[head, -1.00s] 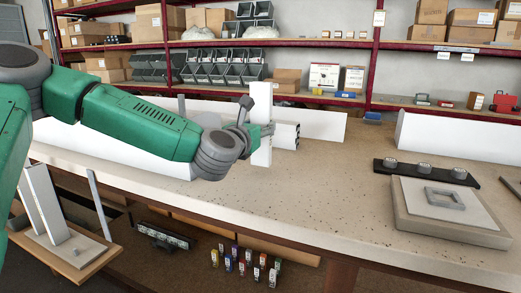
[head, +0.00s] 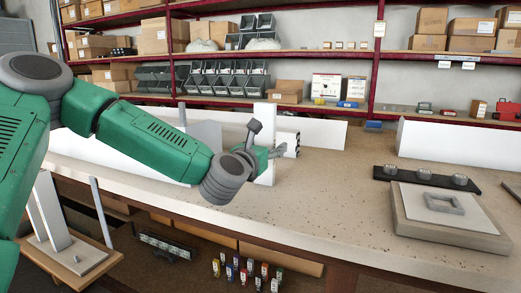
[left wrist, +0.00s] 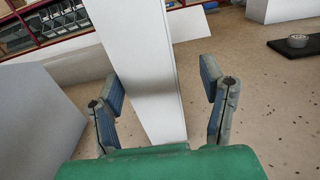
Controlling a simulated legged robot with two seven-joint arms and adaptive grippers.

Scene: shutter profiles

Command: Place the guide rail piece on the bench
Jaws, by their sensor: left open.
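The guide rail piece (head: 268,118) is a tall white profile standing upright at the bench (head: 330,215) in the head view. My left gripper (head: 266,139) is around it from the near side. In the left wrist view the piece (left wrist: 145,75) runs between the two spread fingers of my left gripper (left wrist: 162,80). A gap shows at the right finger; the left finger lies close to the piece's edge, and I cannot tell if it touches. The lower end seems to meet the bench top, but contact is not clear. My right gripper is out of view.
Long white profiles (head: 325,132) lie behind the piece, with dark-ended tubes beside it. A grey block with a frame-shaped part (head: 444,203) and a black strip with round parts (head: 427,179) lie right. The bench between is clear. A low wooden stand (head: 75,265) holds upright profiles.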

